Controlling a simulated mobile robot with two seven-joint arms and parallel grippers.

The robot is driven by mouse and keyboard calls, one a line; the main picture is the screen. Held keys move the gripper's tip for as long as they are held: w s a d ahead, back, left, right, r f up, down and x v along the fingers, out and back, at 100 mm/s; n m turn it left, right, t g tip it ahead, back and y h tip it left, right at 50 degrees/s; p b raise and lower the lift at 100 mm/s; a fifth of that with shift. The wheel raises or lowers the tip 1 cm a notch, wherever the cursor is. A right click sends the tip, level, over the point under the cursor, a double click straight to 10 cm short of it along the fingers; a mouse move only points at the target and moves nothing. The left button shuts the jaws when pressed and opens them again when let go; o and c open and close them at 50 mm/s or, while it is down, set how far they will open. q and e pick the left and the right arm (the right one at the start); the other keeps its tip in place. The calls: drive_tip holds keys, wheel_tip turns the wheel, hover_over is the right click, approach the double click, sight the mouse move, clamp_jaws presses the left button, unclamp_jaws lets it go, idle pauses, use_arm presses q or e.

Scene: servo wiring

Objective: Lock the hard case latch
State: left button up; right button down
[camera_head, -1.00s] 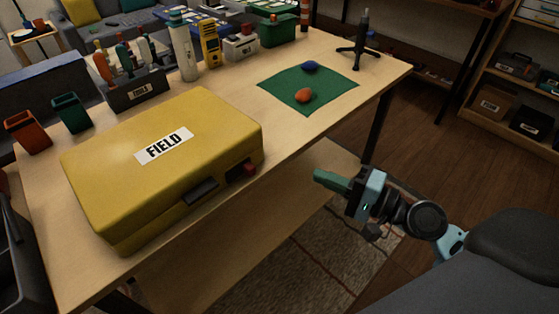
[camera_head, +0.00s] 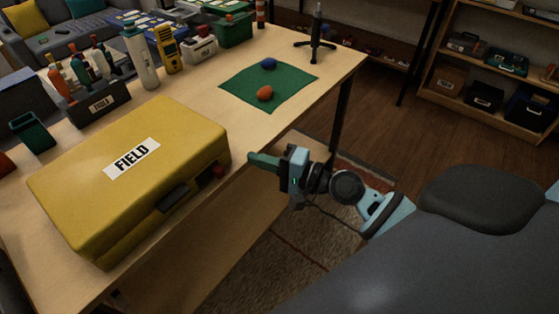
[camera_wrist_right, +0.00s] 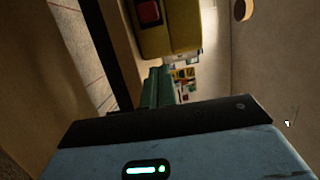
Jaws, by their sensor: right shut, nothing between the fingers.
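The yellow hard case (camera_head: 135,165), labelled FIELD, lies with its lid down near the table's front edge. Its front side has a dark handle (camera_head: 172,199) and a red latch (camera_head: 217,171) near the right corner. The red latch also shows at the top of the right wrist view (camera_wrist_right: 149,11), on the yellow case (camera_wrist_right: 180,33). My right gripper (camera_head: 256,159) is shut and empty, just right of the latch and apart from it. Its green fingers (camera_wrist_right: 158,87) point toward the case in the right wrist view. My left gripper is not in view.
The wooden table (camera_head: 240,130) has free room right of the case. A tool holder (camera_head: 95,108), bottle (camera_head: 140,58) and yellow meter (camera_head: 167,50) stand behind the case.

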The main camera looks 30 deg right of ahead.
sight(218, 172)
drive_tip(key=x, duration=0.2)
drive_tip(key=shift+w+a+r+p, duration=0.15)
drive_tip(key=shift+w+a+p, duration=0.15)
drive_tip(key=shift+a, duration=0.05)
drive_tip(key=shift+s+a+p, duration=0.55)
drive_tip(key=shift+a, duration=0.45)
drive_tip(key=shift+s+a, duration=0.25)
drive_tip(key=shift+a, duration=0.3)
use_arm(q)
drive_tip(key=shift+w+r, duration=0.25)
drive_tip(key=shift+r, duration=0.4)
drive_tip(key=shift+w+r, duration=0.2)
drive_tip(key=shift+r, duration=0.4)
use_arm(e)
drive_tip(key=shift+a+f, duration=0.15)
drive_tip(key=shift+f, duration=0.05)
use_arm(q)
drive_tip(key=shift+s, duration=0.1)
use_arm(e)
drive_tip(key=shift+s, duration=0.1)
